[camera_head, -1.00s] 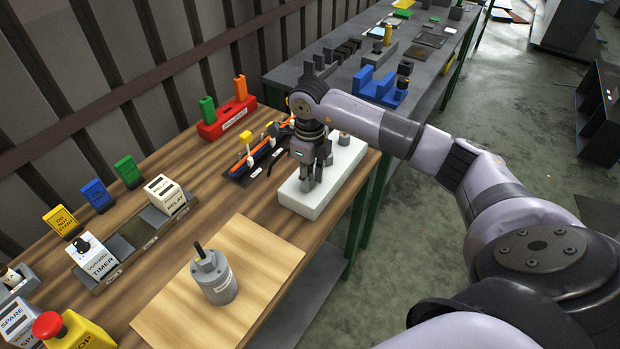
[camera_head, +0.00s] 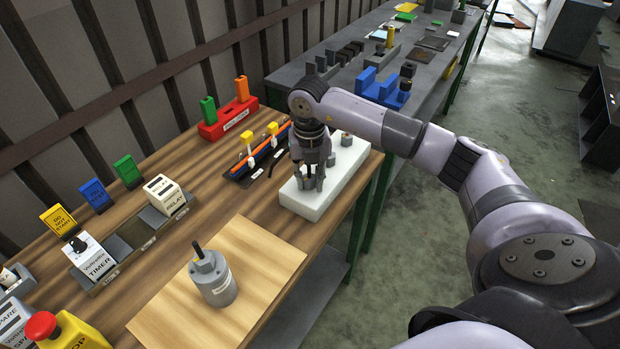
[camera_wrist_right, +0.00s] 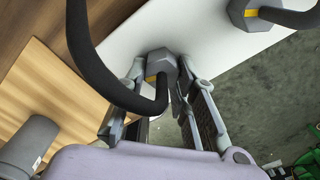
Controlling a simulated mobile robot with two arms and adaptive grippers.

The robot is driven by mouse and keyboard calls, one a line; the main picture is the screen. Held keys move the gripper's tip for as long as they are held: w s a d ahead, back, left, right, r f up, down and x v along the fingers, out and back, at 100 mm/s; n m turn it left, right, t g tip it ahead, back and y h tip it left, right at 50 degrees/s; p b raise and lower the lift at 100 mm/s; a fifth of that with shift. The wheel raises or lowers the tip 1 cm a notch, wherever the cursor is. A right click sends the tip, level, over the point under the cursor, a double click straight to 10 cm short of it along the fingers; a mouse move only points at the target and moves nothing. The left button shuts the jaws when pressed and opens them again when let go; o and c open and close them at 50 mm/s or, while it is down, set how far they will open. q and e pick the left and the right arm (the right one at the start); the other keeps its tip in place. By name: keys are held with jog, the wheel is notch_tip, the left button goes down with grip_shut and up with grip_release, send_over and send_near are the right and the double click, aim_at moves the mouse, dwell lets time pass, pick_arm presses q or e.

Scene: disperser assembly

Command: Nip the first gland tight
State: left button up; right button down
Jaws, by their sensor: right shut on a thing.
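The first gland is a grey hexagonal fitting with a yellow band (camera_wrist_right: 160,68), on a white block (camera_wrist_right: 132,42). A thick black cable loops from it across the right wrist view. My right gripper (camera_wrist_right: 157,90) has its fingers on both sides of this gland and is shut on it. In the head view my right gripper (camera_head: 309,180) points down over the near end of the white block (camera_head: 333,190), and its fingers largely hide the gland. A second, similar gland (camera_wrist_right: 250,14) stands farther along the block; its top also shows in the head view (camera_head: 346,139). My left gripper is out of view.
A grey cylindrical unit (camera_head: 214,280) stands on a light board (camera_head: 265,245) at the front. A black tray with yellow-topped items (camera_head: 247,137) lies left of the gripper. A red rack (camera_head: 226,122) is behind. Relay and timer modules line the left side.

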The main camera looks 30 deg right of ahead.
aim_at(309, 179)
jog(key=shift+w+m, duration=0.1)
jog(key=shift+m, duration=0.9)
jog(key=shift+r, duration=0.1)
jog(key=c, duration=1.3)
grip_release()
notch_tip(309, 179, up, 12)
